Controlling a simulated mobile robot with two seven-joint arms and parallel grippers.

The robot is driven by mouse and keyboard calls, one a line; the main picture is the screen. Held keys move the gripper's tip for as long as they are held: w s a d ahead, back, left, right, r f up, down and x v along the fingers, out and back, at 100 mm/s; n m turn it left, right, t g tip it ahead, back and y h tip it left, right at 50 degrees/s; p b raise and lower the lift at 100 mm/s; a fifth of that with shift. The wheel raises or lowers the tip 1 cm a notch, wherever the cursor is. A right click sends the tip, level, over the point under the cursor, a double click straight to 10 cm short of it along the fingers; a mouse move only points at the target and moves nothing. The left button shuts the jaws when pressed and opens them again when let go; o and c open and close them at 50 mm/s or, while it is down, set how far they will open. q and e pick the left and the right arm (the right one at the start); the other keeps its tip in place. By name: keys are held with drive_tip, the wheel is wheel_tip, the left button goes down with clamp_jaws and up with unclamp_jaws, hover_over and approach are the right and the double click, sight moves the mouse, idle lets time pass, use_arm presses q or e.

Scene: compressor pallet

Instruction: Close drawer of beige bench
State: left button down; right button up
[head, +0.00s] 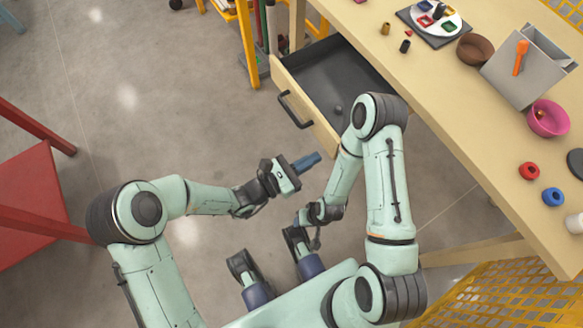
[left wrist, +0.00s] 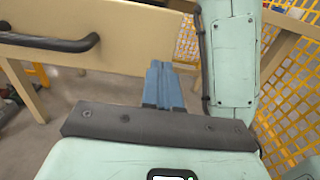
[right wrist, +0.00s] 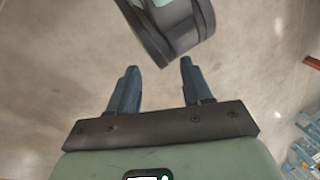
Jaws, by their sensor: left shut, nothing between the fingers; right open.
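The beige bench (head: 455,110) runs along the right in the head view. Its drawer (head: 325,72) is pulled out, showing a dark grey inside. The drawer front has a black bar handle (head: 297,108); the front panel (left wrist: 130,38) and handle (left wrist: 50,42) also show in the left wrist view. My left gripper (head: 318,156) is shut and empty, its blue fingertips just short of the panel's near end, right of the handle in the left wrist view (left wrist: 158,66). Whether they touch is unclear. My right gripper (right wrist: 158,68) is open and empty over the floor.
My right arm's elbow passes close to the drawer's near side. The bench top holds a grey bin (head: 525,75), a pink bowl (head: 548,119), a brown bowl (head: 475,50) and small parts. A red table (head: 35,200) stands at left. The floor between is clear.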

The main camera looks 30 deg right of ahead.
sight(331, 149)
use_arm(q)
drive_tip(key=shift+w+d, duration=0.15)
drive_tip(key=shift+d, duration=1.6)
use_arm(e)
drive_tip(key=shift+w+d+f, duration=0.25)
drive_tip(key=shift+w+f, duration=0.1)
drive_tip(key=shift+w, duration=0.2)
use_arm(q)
drive_tip(key=shift+d, duration=0.1)
